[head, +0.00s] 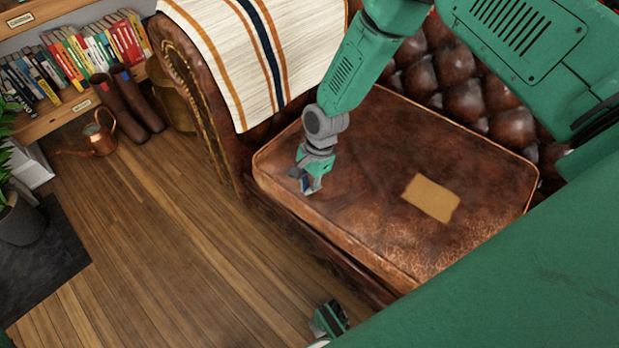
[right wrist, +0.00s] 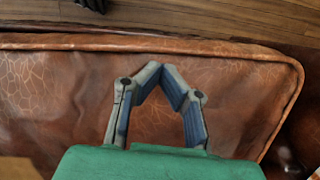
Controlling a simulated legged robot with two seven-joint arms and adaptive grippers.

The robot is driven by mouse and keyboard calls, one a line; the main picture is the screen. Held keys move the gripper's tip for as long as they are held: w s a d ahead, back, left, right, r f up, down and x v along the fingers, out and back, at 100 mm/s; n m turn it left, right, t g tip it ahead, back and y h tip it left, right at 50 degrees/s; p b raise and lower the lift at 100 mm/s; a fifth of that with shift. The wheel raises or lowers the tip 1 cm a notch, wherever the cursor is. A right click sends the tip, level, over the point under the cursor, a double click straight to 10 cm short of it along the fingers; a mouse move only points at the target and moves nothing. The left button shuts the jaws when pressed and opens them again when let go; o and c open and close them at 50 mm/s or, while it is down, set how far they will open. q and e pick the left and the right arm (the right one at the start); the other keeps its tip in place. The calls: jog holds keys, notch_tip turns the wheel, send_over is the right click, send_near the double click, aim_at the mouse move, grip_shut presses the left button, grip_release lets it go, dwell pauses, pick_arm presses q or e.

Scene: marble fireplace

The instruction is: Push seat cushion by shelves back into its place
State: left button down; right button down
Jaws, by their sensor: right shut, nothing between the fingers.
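The seat cushion (head: 370,150) is brown cracked leather with piped edges and a tan patch (head: 432,197). It lies on the leather sofa by the shelves, its front edge towards the floor. My right gripper (head: 309,188) points down at the cushion's front left part, shut and empty. In the right wrist view the cushion (right wrist: 230,95) fills most of the picture, and the fingertips of my right gripper (right wrist: 161,75) meet just short of its piped front edge. I cannot tell whether they touch the leather. My left gripper (head: 330,319) is low at the bottom edge, in front of the sofa; its fingers are unclear.
A striped blanket (head: 240,55) hangs over the sofa's armrest, beside the tufted backrest (head: 460,85). Bookshelves (head: 75,60), boots (head: 130,105) and a copper watering can (head: 98,135) stand at the upper left. A plant pot (head: 22,220) is at the left.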

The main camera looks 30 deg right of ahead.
aim_at(298, 202)
jog(key=shift+b+x, duration=0.3)
jog(key=shift+x, duration=1)
jog(key=shift+d, duration=0.1)
jog(key=shift+s+a+r+p, duration=0.1)
jog(key=shift+s+a+p, duration=0.15)
jog(key=shift+a+p, duration=0.45)
jog(key=shift+a, duration=0.55)
jog(key=shift+s, duration=0.1)
jog(key=p+v, duration=0.8)
jog(key=v, duration=0.1)
jog(key=shift+d+r, duration=0.35)
